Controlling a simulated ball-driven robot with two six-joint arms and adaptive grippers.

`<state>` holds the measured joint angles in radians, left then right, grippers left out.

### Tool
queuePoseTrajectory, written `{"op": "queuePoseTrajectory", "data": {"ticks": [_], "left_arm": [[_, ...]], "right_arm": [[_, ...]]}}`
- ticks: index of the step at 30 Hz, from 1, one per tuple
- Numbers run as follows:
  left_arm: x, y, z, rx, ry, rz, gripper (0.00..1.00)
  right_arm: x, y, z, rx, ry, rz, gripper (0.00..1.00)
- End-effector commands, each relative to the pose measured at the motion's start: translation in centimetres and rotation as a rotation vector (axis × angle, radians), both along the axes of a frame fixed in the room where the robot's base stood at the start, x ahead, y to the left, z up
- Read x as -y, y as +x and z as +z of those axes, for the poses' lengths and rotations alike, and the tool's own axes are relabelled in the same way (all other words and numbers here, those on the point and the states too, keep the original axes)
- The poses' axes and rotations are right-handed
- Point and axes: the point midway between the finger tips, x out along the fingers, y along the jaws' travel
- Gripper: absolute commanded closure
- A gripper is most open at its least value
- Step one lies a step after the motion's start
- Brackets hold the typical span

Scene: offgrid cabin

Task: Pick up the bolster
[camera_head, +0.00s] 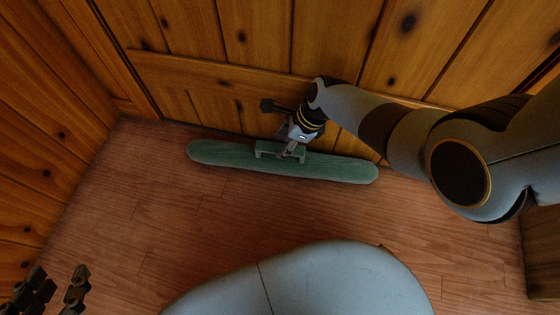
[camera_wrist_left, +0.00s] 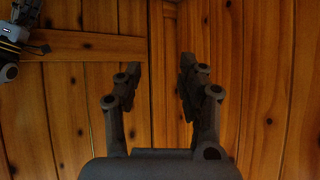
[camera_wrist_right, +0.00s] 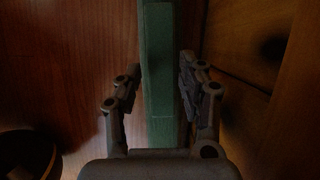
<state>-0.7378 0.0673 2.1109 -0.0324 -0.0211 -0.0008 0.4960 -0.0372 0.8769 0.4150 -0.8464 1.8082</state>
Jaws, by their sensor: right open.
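The bolster (camera_head: 220,155) is a long green roll lying on the wooden floor along the foot of the panelled wall. My right gripper (camera_head: 283,155) is over its middle from above. In the right wrist view the bolster (camera_wrist_right: 158,60) runs between the two open fingers of my right gripper (camera_wrist_right: 155,90), with a gap showing on the left side. I cannot tell whether the right finger touches it. My left gripper (camera_head: 55,290) is at the bottom left of the head view, far from the bolster. In the left wrist view my left gripper (camera_wrist_left: 160,85) is open and empty.
Wood-panelled walls (camera_head: 240,40) stand behind the bolster and on the left, meeting in a corner. The wooden floor (camera_head: 200,215) in front of the bolster is clear. A wooden surface (camera_head: 542,245) stands at the right edge.

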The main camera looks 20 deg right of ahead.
Motion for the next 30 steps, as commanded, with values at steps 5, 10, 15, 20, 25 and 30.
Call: {"op": "queuePoseTrajectory", "data": {"ticks": [5,10,15,20,25,30], "left_arm": [[0.5,2.9,2.8,0.233,-0.004,-0.024,0.60],[0.9,5.6,6.4,0.390,-0.004,-0.042,0.60],[1.2,7.8,9.8,0.541,-0.004,-0.058,0.60],[1.6,9.2,12.8,0.667,-0.004,-0.072,0.60],[1.7,9.7,14.5,0.734,-0.004,-0.081,0.60],[1.8,9.8,14.8,0.744,-0.004,-0.082,0.60]], "right_arm": [[-0.3,0.1,-1.8,-0.005,0.000,0.001,0.60],[-0.5,0.3,-2.1,-0.001,0.001,-0.001,0.60],[-0.7,0.4,-2.7,-0.001,0.001,-0.001,0.60],[-0.9,0.6,-3.2,-0.001,0.001,-0.001,0.60],[-1.0,0.7,-3.3,0.000,0.001,-0.001,0.60],[-1.0,0.7,-3.3,0.001,0.000,0.000,0.60]]}}
